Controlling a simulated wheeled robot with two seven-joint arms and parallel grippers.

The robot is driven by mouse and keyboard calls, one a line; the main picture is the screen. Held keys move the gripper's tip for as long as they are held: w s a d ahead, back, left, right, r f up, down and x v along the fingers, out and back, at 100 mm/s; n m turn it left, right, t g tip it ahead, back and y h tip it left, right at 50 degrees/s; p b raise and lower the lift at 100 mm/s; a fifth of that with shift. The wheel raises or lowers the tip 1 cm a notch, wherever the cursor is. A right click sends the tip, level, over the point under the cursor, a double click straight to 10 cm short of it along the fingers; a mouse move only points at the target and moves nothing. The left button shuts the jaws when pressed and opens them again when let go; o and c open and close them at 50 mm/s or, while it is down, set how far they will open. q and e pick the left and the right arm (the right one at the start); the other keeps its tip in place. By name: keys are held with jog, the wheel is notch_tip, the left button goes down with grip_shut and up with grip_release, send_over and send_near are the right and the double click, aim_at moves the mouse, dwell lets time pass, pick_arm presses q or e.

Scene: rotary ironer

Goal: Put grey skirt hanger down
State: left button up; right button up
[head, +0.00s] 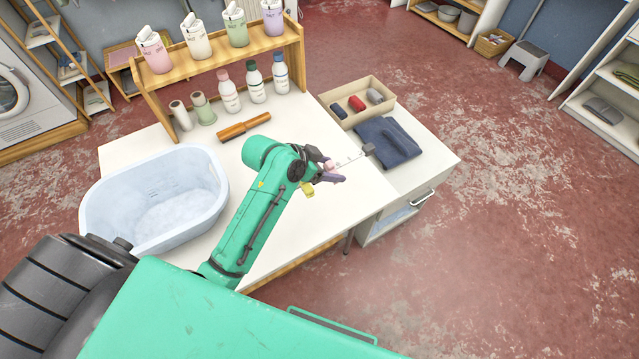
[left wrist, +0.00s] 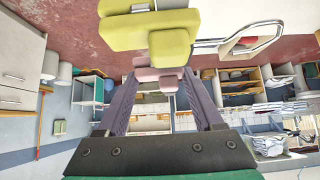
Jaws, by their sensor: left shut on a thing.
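The skirt hanger shows in the head view as a thin metal bar with a dark grey clip (head: 369,149) at its far end. My left gripper (head: 333,171) has purple fingers and is shut on the hanger at the near end of that bar, over the right part of the white table (head: 290,205). The grey clip lies in front of the folded dark blue cloth (head: 392,142) in the picture; I cannot tell whether they touch. In the left wrist view, pink and yellow-green pieces (left wrist: 150,30) show at and past the fingers. My right gripper is not in view.
A pale blue tub (head: 155,205) stands on the table's left. A wooden roller (head: 244,125), several bottles and a wooden rack (head: 205,62) stand along the back. A tray (head: 357,103) with small rolls sits behind the cloth. The table top around my gripper is clear.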

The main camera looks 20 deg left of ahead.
pick_arm(q)
notch_tip(320, 180, down, 15)
jog(key=shift+f, duration=0.25)
jog(key=o, duration=1.4)
jog(key=shift+o, duration=0.2)
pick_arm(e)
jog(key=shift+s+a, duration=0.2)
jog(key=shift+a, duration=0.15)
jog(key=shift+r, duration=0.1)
pick_arm(q)
jog(key=shift+s+a+r, duration=0.1)
jog(key=shift+a+r, duration=0.05)
jog(key=shift+r, duration=0.1)
jog(key=v, duration=1.1)
jog(key=shift+s+r, duration=0.25)
